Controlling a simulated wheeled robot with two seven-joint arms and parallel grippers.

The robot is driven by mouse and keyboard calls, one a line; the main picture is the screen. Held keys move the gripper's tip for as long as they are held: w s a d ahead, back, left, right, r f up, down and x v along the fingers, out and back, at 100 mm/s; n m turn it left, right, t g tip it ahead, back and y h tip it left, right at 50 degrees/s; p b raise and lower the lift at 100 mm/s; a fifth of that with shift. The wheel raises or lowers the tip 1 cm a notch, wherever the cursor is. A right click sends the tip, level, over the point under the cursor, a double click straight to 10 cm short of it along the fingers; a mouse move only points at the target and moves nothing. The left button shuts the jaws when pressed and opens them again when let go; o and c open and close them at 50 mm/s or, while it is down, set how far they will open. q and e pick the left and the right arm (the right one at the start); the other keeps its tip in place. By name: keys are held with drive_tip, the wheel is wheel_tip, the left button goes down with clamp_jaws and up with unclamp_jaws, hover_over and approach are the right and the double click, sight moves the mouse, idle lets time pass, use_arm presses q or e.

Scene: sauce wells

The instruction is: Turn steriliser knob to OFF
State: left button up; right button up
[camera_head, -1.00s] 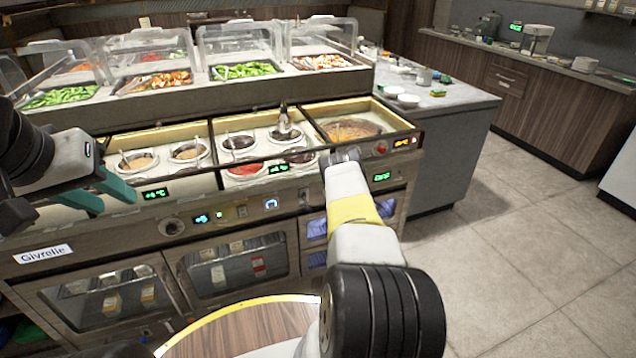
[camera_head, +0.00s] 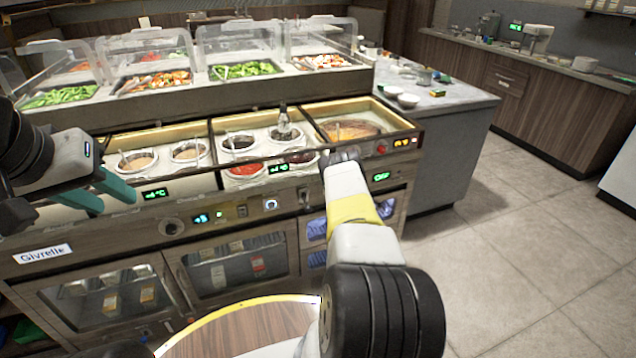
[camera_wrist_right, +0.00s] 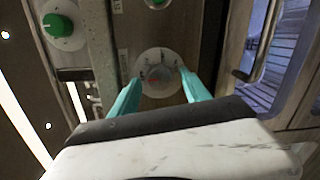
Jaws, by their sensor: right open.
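A round dial with a pale, marked rim (camera_wrist_right: 160,60) sits on the metal panel in the right wrist view. The teal fingers of my right gripper (camera_wrist_right: 161,78) are open, one on each side of its lower part. I cannot tell whether they touch it, or where its pointer stands. In the head view my right arm hides this gripper and the dial. A green display (camera_head: 381,177) that seems to read OFF glows on the counter front, right of my arm. My left gripper (camera_head: 98,194) has its teal fingers apart and empty, in front of the counter at the left.
A green knob (camera_wrist_right: 62,25) is on the panel at upper left in the wrist view. Another dial (camera_head: 172,227) is on the counter front. Sauce wells (camera_head: 245,170) and a pan of brown food (camera_head: 350,130) lie above. The floor (camera_head: 500,230) at right is clear.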

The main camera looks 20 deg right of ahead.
drive_tip(key=s, duration=0.7)
drive_tip(key=shift+s+a, duration=0.2)
drive_tip(key=shift+a, duration=0.05)
drive_tip(key=shift+r, duration=0.1)
